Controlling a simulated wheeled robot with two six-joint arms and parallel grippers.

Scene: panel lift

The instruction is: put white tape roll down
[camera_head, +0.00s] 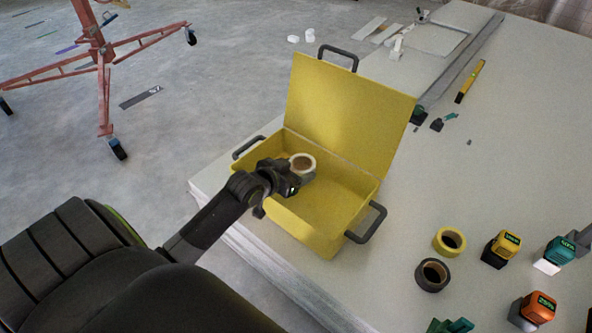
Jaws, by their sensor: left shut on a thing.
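The white tape roll (303,163) is in the grip of my left gripper (297,178), over the inside of the open yellow toolbox. My left gripper is shut on the roll, and its fingers are partly hidden by the wrist. The yellow toolbox (345,207) stands near the left edge of the white panel stack, with its lid (345,105) raised at the back. I cannot tell whether the roll touches the box floor. My right gripper is not in view.
A yellow tape roll (437,248), a black tape roll (421,279) and several tape measures (500,249) sit right of the box. A yellow level (470,82) lies farther back. An orange wheeled stand (100,60) is on the floor at far left.

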